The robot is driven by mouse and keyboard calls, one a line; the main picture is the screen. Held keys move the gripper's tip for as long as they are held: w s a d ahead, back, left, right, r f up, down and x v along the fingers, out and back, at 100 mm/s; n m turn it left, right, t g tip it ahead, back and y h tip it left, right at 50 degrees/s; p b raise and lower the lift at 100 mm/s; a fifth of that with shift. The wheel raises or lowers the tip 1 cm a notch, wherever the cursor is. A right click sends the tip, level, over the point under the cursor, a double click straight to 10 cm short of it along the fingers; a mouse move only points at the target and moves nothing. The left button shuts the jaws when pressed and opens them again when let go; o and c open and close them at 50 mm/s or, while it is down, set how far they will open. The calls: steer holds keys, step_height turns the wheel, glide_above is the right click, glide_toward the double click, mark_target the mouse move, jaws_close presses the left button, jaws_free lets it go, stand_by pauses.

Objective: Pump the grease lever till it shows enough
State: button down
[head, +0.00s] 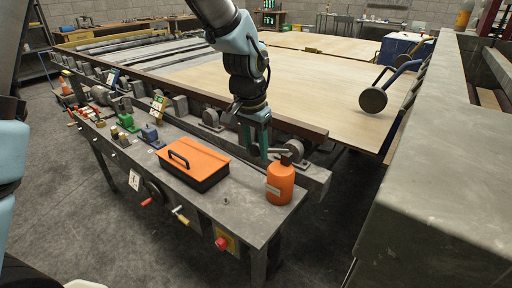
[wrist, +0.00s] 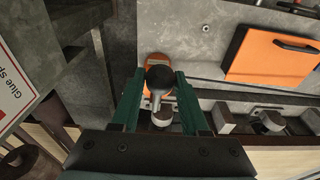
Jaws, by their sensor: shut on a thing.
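My gripper (head: 260,154) is at the near right end of the workbench, beside an orange bottle (head: 280,184). In the wrist view a lever with a dark round knob (wrist: 160,77) is between the green fingers of my gripper (wrist: 160,86), which are shut on it. The orange bottle (wrist: 155,59) shows partly behind the knob there. In the head view the lever is mostly hidden by my gripper. I cannot make out a grease gauge or its reading.
An orange and black toolbox (head: 193,160) lies on the workbench (head: 245,221) left of the bottle. A dark rail (head: 220,104) runs behind, with rollers along it. Small coloured devices stand farther left. A large grey surface (head: 445,150) fills the right.

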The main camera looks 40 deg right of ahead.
steer(key=shift+c, duration=2)
jaws_free()
steer(key=r+p, duration=0.1)
steer(key=r, duration=0.1)
steer(key=r+p, duration=0.2)
steer(key=a+r+p, duration=0.1)
steer(key=r+p, duration=0.1)
steer(key=r, duration=0.1)
steer(key=shift+s, duration=0.1)
steer(key=shift+f, duration=0.1)
